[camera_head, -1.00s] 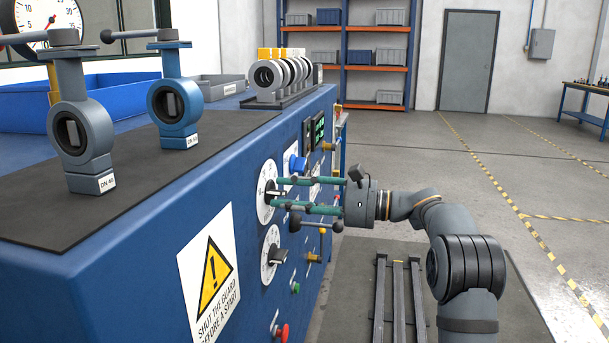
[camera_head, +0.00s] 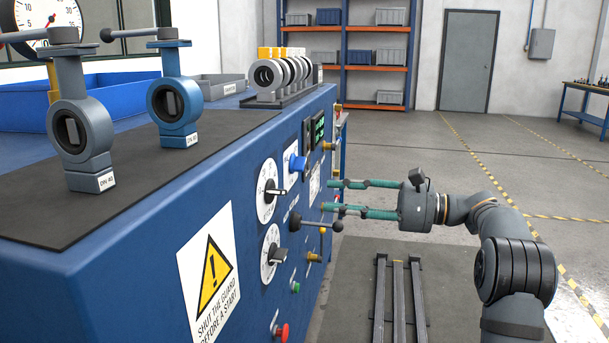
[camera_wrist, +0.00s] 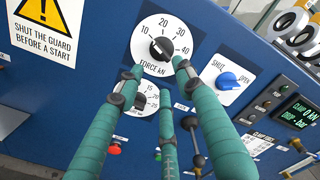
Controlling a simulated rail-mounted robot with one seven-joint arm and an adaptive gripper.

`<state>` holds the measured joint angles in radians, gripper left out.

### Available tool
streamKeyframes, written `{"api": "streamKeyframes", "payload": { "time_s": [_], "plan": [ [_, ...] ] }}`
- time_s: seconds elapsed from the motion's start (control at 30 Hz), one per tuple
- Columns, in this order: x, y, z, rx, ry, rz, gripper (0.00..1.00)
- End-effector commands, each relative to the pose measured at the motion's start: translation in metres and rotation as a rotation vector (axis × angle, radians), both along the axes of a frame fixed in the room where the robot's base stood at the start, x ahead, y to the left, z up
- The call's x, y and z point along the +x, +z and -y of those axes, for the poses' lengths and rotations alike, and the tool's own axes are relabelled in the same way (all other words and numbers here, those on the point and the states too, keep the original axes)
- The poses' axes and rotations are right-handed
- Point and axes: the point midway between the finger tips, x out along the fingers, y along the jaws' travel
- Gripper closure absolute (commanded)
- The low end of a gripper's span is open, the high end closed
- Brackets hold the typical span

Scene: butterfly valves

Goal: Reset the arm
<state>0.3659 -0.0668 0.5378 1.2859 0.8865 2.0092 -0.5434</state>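My gripper (camera_head: 328,196) has green fingers that are spread apart with nothing between them. In the head view it points left at the blue control panel, a short way clear of the upper dial (camera_head: 267,191). In the wrist view my gripper (camera_wrist: 160,82) faces that white force dial (camera_wrist: 162,46) with its black knob, marked 10 to 40. The fingertips overlap the dial's lower edge in that picture. My grey arm (camera_head: 480,225) reaches in from the lower right. Part of the lower dial (camera_wrist: 145,102) is hidden behind a finger in the wrist view.
A black ball-ended lever (camera_head: 315,224) sticks out of the panel just below my fingers. A blue switch (camera_wrist: 228,80) marked SHUT and OPEN is right of the dial. Two valves (camera_head: 172,102) stand on the bench top. Floor rails (camera_head: 398,300) lie below my arm; open floor is to the right.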

Motion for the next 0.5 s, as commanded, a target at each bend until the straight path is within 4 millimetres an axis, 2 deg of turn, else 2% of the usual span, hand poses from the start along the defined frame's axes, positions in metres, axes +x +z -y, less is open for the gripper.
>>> {"api": "streamKeyframes", "payload": {
  "time_s": [0.03, 0.07, 0.1, 0.5],
  "plan": [
    [-0.002, 0.0, 0.013, 0.0, -0.003, -0.001, 0.64],
    [-0.003, 0.0, 0.01, 0.0, 0.003, -0.001, 0.64],
    [-0.001, 0.0, -0.005, 0.0, 0.01, 0.0, 0.64],
    [0.019, 0.0, -0.09, 0.0, 0.005, 0.0, 0.64]
  ]
}}
